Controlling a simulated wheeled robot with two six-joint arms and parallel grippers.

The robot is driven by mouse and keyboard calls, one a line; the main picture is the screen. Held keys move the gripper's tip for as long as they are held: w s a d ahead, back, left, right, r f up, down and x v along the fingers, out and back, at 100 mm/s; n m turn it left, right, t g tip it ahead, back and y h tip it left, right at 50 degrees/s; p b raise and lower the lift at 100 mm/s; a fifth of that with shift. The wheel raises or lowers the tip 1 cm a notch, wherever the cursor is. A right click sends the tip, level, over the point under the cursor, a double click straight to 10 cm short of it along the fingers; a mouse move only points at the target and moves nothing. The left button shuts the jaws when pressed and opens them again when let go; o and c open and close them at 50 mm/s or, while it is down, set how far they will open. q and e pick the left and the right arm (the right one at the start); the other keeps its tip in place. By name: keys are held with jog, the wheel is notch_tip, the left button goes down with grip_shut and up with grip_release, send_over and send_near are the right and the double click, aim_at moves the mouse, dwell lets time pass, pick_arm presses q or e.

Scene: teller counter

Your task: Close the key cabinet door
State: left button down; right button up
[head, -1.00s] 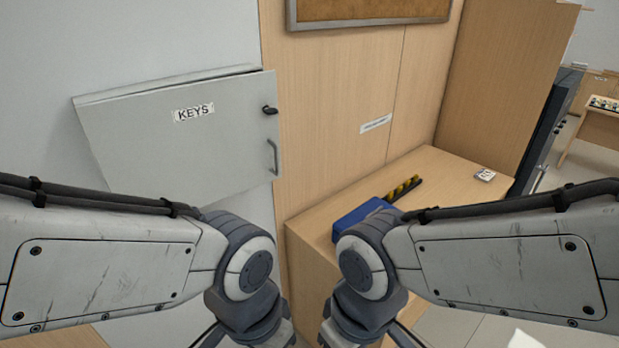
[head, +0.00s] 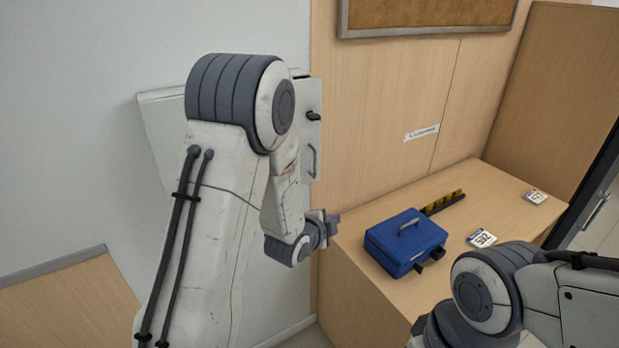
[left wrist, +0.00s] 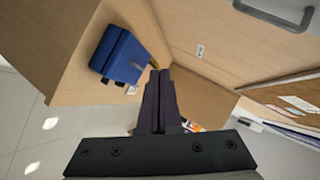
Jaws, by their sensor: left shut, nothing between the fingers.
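The grey key cabinet door (head: 160,130) is on the wall in the head view, mostly hidden behind my left arm. A dark gap shows along its top right edge, so it looks slightly ajar. Its black latch (head: 313,115) and grey pull handle (head: 312,160) show right of my arm. The handle also shows in the left wrist view (left wrist: 275,14) at the top right. My left gripper (head: 333,222) is below and slightly right of the handle, apart from it. Its fingers are shut and empty in the left wrist view (left wrist: 162,85). My right gripper is out of view.
A wooden counter (head: 375,300) stands to the right. A framed cork board (head: 430,12) hangs above. A wooden surface (head: 70,310) is at the lower left.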

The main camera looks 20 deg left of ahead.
pick_arm(q)
jog(key=a+r+m+t+y+p, duration=0.1)
jog(key=a+r+m+t+y, duration=0.15)
jog(key=a+t, duration=0.6)
jog(key=w+a+g+p, duration=0.1)
jog(key=w, duration=0.2)
jog(key=w+a+g+p, duration=0.1)
jog(key=w+p, duration=0.1)
jog(key=w, duration=0.1)
jog(key=w+a+g+p, duration=0.1)
jog(key=w, duration=0.2)
jog(key=shift+w+f+p, duration=0.1)
jog(key=shift+f+p, duration=0.1)
jog(key=shift+p, duration=0.2)
jog(key=shift+w+f, duration=0.1)
jog(key=shift+w, duration=0.35)
jog(key=shift+a, duration=0.1)
